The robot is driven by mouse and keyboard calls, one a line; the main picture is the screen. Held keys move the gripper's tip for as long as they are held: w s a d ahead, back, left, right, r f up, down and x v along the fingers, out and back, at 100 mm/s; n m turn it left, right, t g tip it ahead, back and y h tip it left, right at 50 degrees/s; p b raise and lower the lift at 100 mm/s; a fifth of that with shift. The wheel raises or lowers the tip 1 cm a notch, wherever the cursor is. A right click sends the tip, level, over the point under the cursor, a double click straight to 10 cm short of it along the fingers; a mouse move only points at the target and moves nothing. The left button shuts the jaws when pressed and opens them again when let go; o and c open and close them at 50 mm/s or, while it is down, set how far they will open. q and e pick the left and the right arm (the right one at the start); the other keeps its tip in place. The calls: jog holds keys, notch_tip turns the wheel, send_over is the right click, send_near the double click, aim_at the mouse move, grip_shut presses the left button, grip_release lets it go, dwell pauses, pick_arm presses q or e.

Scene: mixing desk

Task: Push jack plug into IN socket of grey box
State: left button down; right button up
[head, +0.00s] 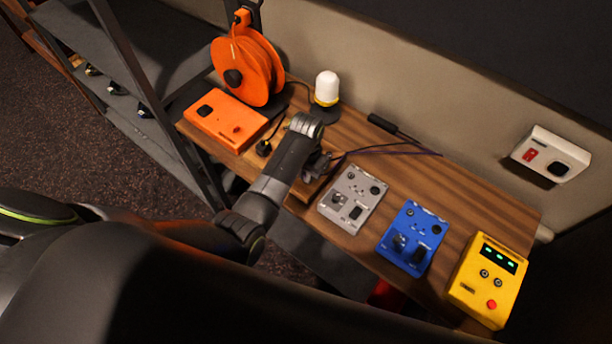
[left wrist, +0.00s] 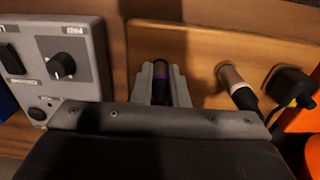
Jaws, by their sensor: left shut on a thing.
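The grey box (head: 352,196) lies on the wooden desk, just right of my left gripper (head: 318,165). It also shows at the left of the left wrist view (left wrist: 72,65), with knobs, a round dark part and lettering too small to read. I cannot tell which opening is IN. My left gripper (left wrist: 161,85) is shut on a dark jack plug with a purple band (left wrist: 161,80). The plug is apart from the box, and its tip is hidden. In the head view the arm and jaws mostly hide the plug. My right gripper is not in view.
A blue box (head: 412,238) and a yellow box (head: 480,280) stand right of the grey box. An orange box (head: 226,120), cable reel (head: 262,70) and lamp (head: 327,88) stand left. A tan-ended plug (left wrist: 238,85) and a black plug (left wrist: 290,87) are beside my jaws. Dark cables cross behind.

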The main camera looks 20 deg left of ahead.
pick_arm(q)
jog(key=shift+r, duration=2.9)
